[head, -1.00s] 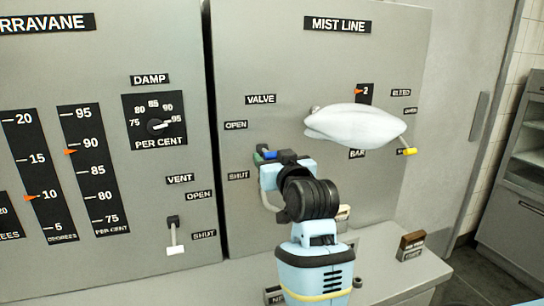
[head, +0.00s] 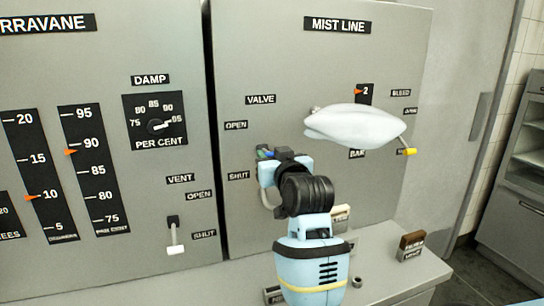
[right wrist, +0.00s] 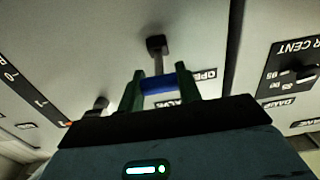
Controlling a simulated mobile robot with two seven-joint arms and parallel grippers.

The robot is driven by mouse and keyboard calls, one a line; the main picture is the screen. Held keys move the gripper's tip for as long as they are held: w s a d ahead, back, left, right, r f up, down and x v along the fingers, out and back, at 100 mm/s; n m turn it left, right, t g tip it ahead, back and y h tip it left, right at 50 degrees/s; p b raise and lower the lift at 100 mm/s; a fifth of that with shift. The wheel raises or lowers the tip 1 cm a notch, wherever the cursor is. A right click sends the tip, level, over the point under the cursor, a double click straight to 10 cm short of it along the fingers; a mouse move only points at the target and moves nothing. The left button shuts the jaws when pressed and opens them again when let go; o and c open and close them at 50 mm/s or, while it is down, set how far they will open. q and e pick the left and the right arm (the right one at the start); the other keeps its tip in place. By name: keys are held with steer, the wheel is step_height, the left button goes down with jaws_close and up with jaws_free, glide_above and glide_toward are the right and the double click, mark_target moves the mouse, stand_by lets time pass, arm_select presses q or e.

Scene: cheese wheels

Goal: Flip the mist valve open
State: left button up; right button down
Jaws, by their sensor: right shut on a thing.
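The mist valve is a lever with a blue grip on the Mist Line panel (head: 290,60), beside the OPEN label (head: 236,125) and the SHUT label (head: 238,175). My right gripper (head: 267,154) is shut on the blue grip, mostly covering it in the head view. In the right wrist view the blue grip (right wrist: 158,85) sits between the two green fingers, and its stem runs to a black pivot (right wrist: 157,43). The lever stands out from the panel at about a height between OPEN and SHUT; its exact angle is hard to tell. My left gripper is out of view.
A vent lever (head: 174,235) is on the left panel.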

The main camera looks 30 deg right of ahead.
steer(key=shift+r, duration=0.1)
steer(key=shift+w+r+g+y, duration=0.2)
steer(key=shift+r+g+y, duration=0.2)
steer(key=shift+r+g, duration=0.5)
steer(key=shift+w+d+r+g+y, duration=0.1)
steer(key=shift+w+r+g+y, duration=0.1)
steer(key=shift+g, duration=0.4)
steer(key=shift+w+r+g+y, duration=0.1)
steer(key=shift+r+g, duration=0.05)
steer(key=shift+g, duration=0.45)
steer(key=c, duration=1)
jaws_free()
steer(key=shift+o, duration=0.2)
steer(key=shift+s, duration=0.1)
steer(key=v, duration=0.7)
steer(key=shift+s, duration=0.35)
